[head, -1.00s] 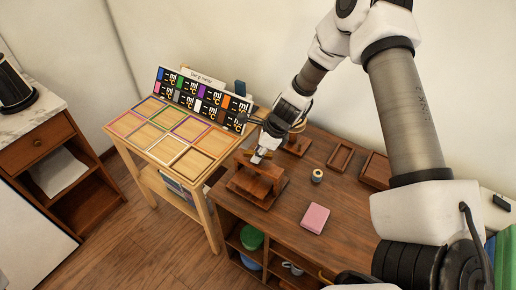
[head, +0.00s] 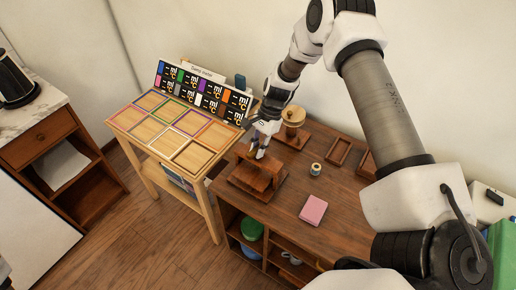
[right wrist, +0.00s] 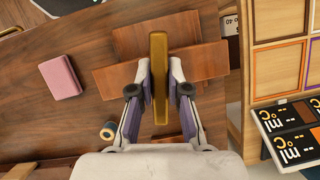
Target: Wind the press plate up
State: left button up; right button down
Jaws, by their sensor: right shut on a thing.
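The wooden press (head: 266,187) stands at the left front of the brown bench, below my right gripper. In the right wrist view, its crossed wooden parts (right wrist: 208,62) lie beneath a brass bar handle (right wrist: 159,108). My right gripper (head: 257,152) is over the top of the press. The right wrist view shows its two fingers (right wrist: 160,72) on either side of the brass bar, shut on it. The gap under the press plate cannot be made out. My left gripper is not in view.
A pink block (head: 313,210), a small spool (head: 315,169), a round-topped wooden stand (head: 293,122) and a wooden tray (head: 339,151) are on the bench (head: 285,217). A sorting table (head: 140,149) with coloured squares stands close on the left. Bare bench lies around the pink block.

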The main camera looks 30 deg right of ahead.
jog(key=n, duration=0.2)
jog(key=n+g+b, duration=0.1)
jog(key=n, duration=0.1)
jog(key=shift+f+n+g+h, duration=0.2)
jog(key=shift+n+g+h, duration=0.1)
jog(key=n+g+h+b, duration=0.1)
jog(key=n, duration=0.3)
jog(key=shift+n+b, duration=0.3)
jog(key=n+g+h, duration=0.1)
jog(key=n+h, duration=0.1)
jog(key=n, duration=0.2)
jog(key=shift+r, duration=0.1)
jog(key=shift+n+h, duration=0.8)
jog(key=shift+n, duration=1.5)
jog(key=c, duration=1.1)
grip_release()
jog(key=shift+r, duration=0.1)
